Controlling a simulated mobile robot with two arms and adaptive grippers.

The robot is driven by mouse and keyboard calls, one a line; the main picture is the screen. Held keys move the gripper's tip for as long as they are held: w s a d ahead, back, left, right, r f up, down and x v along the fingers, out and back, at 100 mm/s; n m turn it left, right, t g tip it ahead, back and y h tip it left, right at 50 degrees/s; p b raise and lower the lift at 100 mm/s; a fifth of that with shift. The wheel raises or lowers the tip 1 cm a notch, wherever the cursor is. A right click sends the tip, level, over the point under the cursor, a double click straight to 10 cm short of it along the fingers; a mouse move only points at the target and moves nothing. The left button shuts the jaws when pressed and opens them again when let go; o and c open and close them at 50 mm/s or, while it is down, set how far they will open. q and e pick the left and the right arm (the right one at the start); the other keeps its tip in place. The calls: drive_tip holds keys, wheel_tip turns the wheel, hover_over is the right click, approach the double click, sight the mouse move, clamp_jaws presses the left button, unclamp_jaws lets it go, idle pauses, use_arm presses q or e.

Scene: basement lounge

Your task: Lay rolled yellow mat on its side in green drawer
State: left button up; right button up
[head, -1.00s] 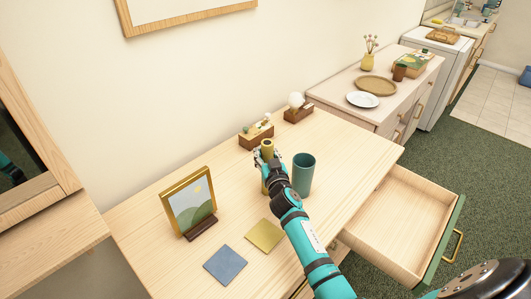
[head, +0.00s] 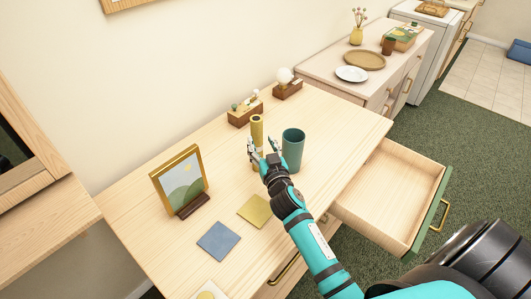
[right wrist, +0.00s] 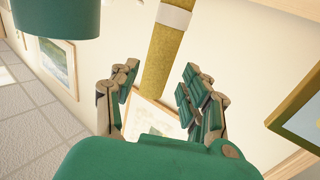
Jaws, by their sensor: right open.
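The rolled yellow mat (head: 257,128) stands upright on the wooden desk, just left of a teal cup (head: 293,150). My right gripper (head: 263,147) is open at the near side of the mat, its fingers pointing toward it. In the right wrist view the mat (right wrist: 165,50), with a white band, rises beyond and between the spread fingers (right wrist: 158,88). I cannot tell whether any finger touches it. The green drawer (head: 385,210) is pulled out at the desk's right side and looks empty. My left gripper does not show.
A framed picture (head: 181,181) stands on the left of the desk. A yellow square (head: 255,211) and a blue square (head: 218,241) lie flat in front. Wooden boxes (head: 245,112) stand at the back. The desk's right part, beside the drawer, is clear.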

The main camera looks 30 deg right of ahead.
drive_tip(key=shift+v, duration=1.9)
